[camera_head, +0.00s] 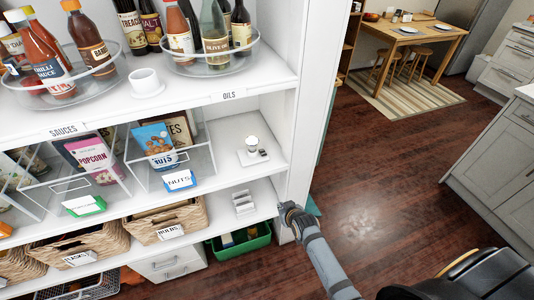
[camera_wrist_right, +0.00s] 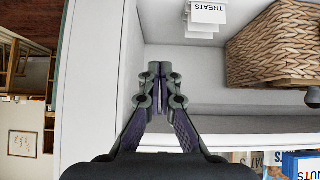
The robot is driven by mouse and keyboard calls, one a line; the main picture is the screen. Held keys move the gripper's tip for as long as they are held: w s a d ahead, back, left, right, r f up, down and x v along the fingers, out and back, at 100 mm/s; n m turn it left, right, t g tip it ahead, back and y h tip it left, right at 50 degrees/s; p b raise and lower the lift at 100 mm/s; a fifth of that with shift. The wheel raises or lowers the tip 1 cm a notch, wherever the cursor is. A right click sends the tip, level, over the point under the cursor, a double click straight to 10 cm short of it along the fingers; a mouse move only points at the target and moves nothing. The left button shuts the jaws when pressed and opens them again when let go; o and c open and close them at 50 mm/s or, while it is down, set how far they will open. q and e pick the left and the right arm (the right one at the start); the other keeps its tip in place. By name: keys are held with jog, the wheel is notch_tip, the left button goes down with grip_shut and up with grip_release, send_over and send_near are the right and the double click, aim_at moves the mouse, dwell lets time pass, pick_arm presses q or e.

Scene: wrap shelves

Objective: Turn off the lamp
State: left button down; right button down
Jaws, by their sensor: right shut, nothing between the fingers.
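What looks like a small white lamp (camera_head: 252,144), with a rounded head on a flat base, stands on the middle shelf at its right end, right of the nuts bin. It is too small to tell whether it is lit, and I cannot make it out in the right wrist view. My right gripper (camera_head: 286,207) is at the right front edge of the shelving, below and to the right of the lamp and apart from it. In the right wrist view the fingers of my right gripper (camera_wrist_right: 154,70) are together and empty. My left gripper is not in view.
White label cards (camera_head: 243,202) stand on the lower shelf, also seen in the right wrist view (camera_wrist_right: 206,14). A woven basket (camera_head: 165,222) is left of them. The shelf's side panel (camera_head: 312,110) borders the lamp's bay. A green crate (camera_head: 240,241) sits below.

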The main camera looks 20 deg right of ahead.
jog(key=w+r+t, duration=0.2)
jog(key=r, duration=0.9)
jog(key=w+a+r+t, duration=0.1)
jog(key=w+r+t, duration=0.1)
jog(key=r, duration=1)
jog(key=shift+w+r, duration=0.3)
jog(key=shift+w, duration=0.5)
jog(key=shift+w, duration=0.1)
jog(key=p, duration=0.1)
send_over(263, 153)
jog(key=s, duration=0.3)
jog(key=f, duration=0.3)
jog(key=shift+d+f, duration=0.3)
notch_tip(263, 153, down, 3)
jog(key=shift+r, duration=0.2)
jog(key=shift+s+f+p, duration=0.15)
jog(key=shift+f+p, duration=0.15)
jog(key=shift+f, duration=0.55)
jog(key=shift+f, duration=0.1)
